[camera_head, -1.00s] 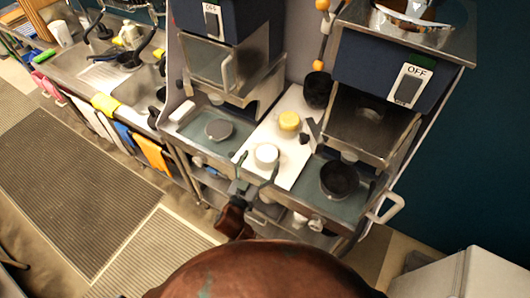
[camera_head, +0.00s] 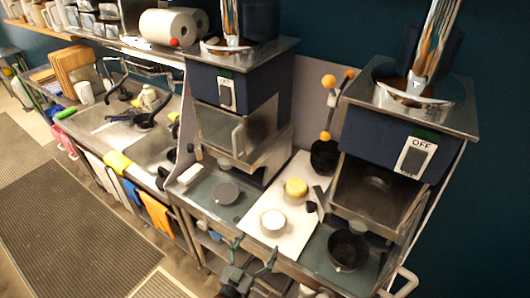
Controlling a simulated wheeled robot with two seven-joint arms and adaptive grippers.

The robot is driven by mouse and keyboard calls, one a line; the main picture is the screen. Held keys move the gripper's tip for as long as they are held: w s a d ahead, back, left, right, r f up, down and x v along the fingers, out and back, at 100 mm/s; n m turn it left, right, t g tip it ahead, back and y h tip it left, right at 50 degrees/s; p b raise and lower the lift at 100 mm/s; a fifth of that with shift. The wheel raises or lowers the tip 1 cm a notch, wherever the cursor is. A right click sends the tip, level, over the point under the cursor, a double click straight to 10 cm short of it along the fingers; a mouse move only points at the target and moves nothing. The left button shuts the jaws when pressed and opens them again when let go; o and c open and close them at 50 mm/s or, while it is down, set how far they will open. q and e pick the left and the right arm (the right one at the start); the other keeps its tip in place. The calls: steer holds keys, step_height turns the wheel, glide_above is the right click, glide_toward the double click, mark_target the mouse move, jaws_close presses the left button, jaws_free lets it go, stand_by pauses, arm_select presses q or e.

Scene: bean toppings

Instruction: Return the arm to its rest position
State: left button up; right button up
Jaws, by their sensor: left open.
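My left gripper (camera_head: 255,262) is at the bottom middle of the head view, in front of the counter's front edge. Its two fingers are spread apart with nothing between them. A white round container (camera_head: 273,222) stands on the white board (camera_head: 292,241) just beyond the fingertips, apart from them. A yellow-topped container (camera_head: 296,188) stands farther back on the same board. Most of my left arm is below the frame. My right gripper is not in view.
A machine (camera_head: 232,110) stands to the left of the board and another machine marked OFF (camera_head: 398,150) to the right. A dark bowl (camera_head: 348,250) and a grey disc (camera_head: 225,194) sit on the counter. A sink area (camera_head: 150,147) is on the left. Floor mats (camera_head: 75,235) lie clear in front.

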arm_select(q)
steer(key=s+a+f+n+g+y, duration=0.25)
steer(key=a+f, duration=0.25)
steer(key=a, duration=0.4)
steer(key=s+a+f+n+g+y, duration=0.15)
steer(key=a+f+y, duration=0.3)
steer(key=a, duration=0.55)
steer(key=s+a+f+g, duration=0.4)
steer(key=s+a+g, duration=0.15)
steer(key=s, duration=0.55)
steer(key=s+a+f+g, duration=0.4)
steer(key=s+a, duration=0.2)
steer(key=s, duration=0.4)
step_height(320, 180, down, 35)
steer(key=s+d+b, duration=0.1)
steer(key=s+b, duration=0.1)
steer(key=b, duration=0.3)
steer(key=s+f+g+b, duration=0.2)
steer(key=s+f+b, duration=0.1)
steer(key=s+f, duration=1.6)
steer(key=shift+s+d+f+m, duration=0.2)
steer(key=shift+f+m, duration=0.2)
steer(key=shift+f, duration=0.2)
